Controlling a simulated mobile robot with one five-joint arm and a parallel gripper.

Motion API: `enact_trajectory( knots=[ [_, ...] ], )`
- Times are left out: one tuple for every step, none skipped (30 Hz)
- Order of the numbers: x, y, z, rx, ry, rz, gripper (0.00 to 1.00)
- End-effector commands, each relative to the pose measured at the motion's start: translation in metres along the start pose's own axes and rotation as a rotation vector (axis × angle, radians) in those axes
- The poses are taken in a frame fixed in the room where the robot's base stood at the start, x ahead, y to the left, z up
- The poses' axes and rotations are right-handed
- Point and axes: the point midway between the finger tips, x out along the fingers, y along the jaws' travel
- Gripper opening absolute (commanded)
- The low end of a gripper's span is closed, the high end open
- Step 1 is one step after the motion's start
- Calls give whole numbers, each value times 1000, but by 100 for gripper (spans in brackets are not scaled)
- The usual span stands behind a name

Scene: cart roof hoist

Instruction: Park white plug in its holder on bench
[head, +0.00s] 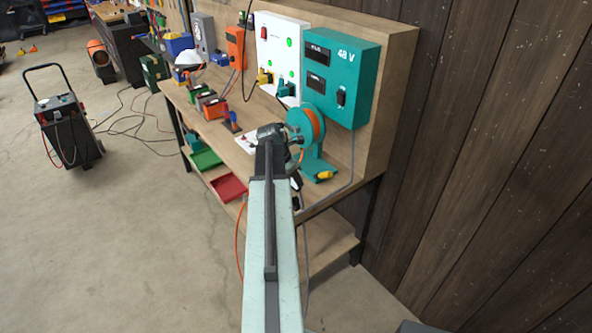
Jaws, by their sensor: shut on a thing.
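My gripper (270,132) is at the far end of my arm, over the front of the workbench (222,131) and just left of the teal reel. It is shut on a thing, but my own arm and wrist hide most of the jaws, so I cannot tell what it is. I cannot make out the white plug. A small white plate (246,143) with a reddish spot lies on the bench just left of my gripper. I cannot tell whether it is the plug's holder.
A teal reel (300,125) with orange cable stands right of my gripper, a yellow connector (324,175) at its foot. Behind are a teal 48 V box (343,70) and a white panel (283,45). Cables hang by the bench. A black cart (68,130) stands left on open floor.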

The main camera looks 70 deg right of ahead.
Motion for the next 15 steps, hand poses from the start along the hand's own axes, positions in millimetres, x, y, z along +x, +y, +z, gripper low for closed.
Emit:
enact_trajectory(
  knots=[
    [0,-1,2,-3,-6,1,0],
    [0,-1,2,-4,-7,1,0],
    [0,-1,2,-4,-7,1,0],
    [1,-1,2,-3,-7,1,0],
    [1,-1,2,-3,-6,1,0],
    [1,-1,2,-2,-6,1,0],
    [1,-1,2,-2,-6,1,0],
    [1,-1,2,-2,-5,1,0],
    [0,-1,2,-2,-5,1,0],
    [0,-1,2,-1,-5,1,0],
    [-1,-1,2,-1,-5,1,0],
    [-2,0,3,-1,-4,1,0],
    [-3,0,3,-1,-4,0,0],
    [-5,0,4,-1,-4,0,0],
    [-7,0,5,-1,-3,-1,0]
  ],
)
